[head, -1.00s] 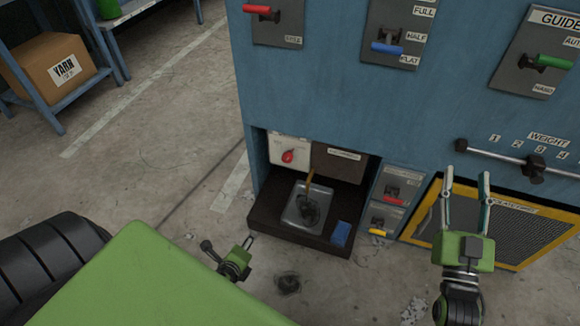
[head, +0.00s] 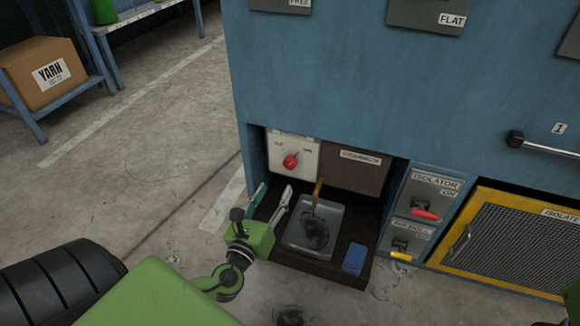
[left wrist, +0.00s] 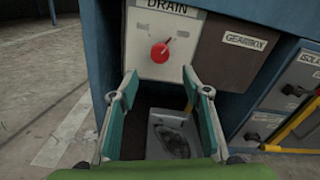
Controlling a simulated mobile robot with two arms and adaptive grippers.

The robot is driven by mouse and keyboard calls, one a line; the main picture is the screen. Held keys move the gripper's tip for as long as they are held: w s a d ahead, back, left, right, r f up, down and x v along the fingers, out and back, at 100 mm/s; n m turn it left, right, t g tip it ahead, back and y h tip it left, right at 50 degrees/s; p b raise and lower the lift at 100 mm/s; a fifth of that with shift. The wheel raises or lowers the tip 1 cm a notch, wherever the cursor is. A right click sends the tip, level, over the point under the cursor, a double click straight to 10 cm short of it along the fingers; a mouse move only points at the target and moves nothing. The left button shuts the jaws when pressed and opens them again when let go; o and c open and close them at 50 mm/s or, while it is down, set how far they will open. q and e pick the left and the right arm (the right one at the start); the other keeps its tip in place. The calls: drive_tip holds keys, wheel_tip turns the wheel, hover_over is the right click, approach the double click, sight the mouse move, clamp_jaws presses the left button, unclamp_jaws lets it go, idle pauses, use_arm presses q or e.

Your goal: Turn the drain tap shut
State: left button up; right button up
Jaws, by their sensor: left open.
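The drain tap is a red knob (head: 290,161) on a pale panel in the left of the machine's low recess. In the left wrist view the red tap (left wrist: 160,53) sits under the word DRAIN, its pointer tilted up to the right. My left gripper (head: 272,194) is open and empty, in front of and below the tap, with its two fingers apart. In the left wrist view the fingers (left wrist: 160,82) stand either side of the tap's line, not touching it. My right gripper does not show clearly; only a green bit appears at the right edge in the head view.
A grey tray (head: 330,214) with dark stuff and a brush stands in the recess, beside a blue block (head: 355,258). A brown gearbox cover (head: 350,168) is right of the tap. Isolator switches (head: 426,210) and a yellow-framed mesh guard (head: 515,241) lie further right.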

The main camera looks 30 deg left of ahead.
sight(288, 166)
use_arm(q)
drive_tip(key=b+x, duration=0.2)
drive_tip(key=x, duration=1)
drive_tip(key=shift+w+b, duration=0.2)
drive_tip(key=shift+b, duration=0.15)
drive_tip(key=c, duration=1.1)
